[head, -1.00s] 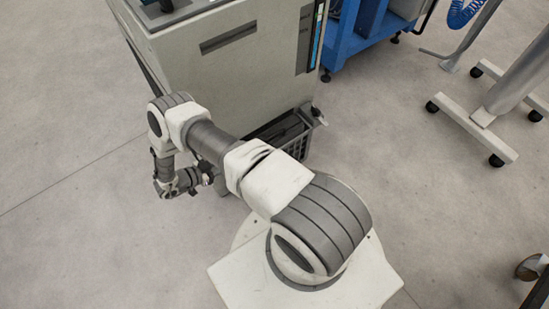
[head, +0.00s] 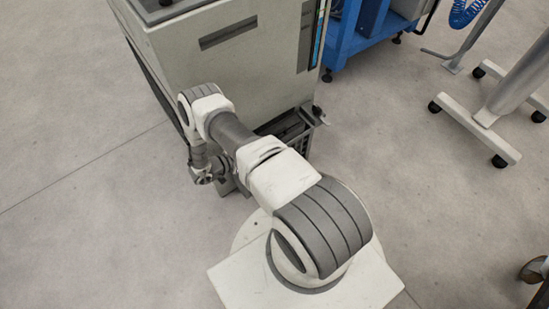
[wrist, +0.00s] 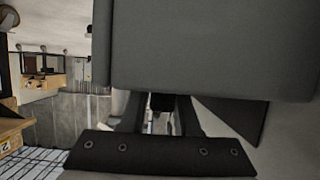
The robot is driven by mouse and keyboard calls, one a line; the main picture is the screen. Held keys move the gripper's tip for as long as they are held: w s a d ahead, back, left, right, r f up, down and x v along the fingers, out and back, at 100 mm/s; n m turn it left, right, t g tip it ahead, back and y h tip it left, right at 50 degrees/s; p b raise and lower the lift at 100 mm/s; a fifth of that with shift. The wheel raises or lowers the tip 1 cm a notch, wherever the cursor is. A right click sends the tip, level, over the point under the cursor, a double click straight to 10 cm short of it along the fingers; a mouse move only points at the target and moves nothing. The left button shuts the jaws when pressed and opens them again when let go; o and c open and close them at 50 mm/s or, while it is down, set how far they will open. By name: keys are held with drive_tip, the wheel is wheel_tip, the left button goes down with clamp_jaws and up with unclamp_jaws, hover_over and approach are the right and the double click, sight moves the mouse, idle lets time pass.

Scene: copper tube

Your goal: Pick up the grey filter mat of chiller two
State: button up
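The chiller (head: 230,70), a grey-beige cabinet, stands at the top middle of the head view. A dark basket (head: 299,146) hangs at its lower front, partly behind my arm. My gripper (head: 204,180) points down by the chiller's lower left front. In the wrist view my gripper (wrist: 161,110) shows two fingers apart, with their tips covered by a large smooth grey slab (wrist: 210,50). I cannot tell whether that slab is the filter mat or part of the casing. No mat is clearly recognisable in the head view.
A blue cart (head: 365,35) stands right of the chiller. A white wheeled stand (head: 495,130) is at the right. The floor (head: 90,220) at left is clear. In the wrist view a yellowish crate (wrist: 45,82) is far off.

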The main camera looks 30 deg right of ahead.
clamp_jaws()
idle(1.4)
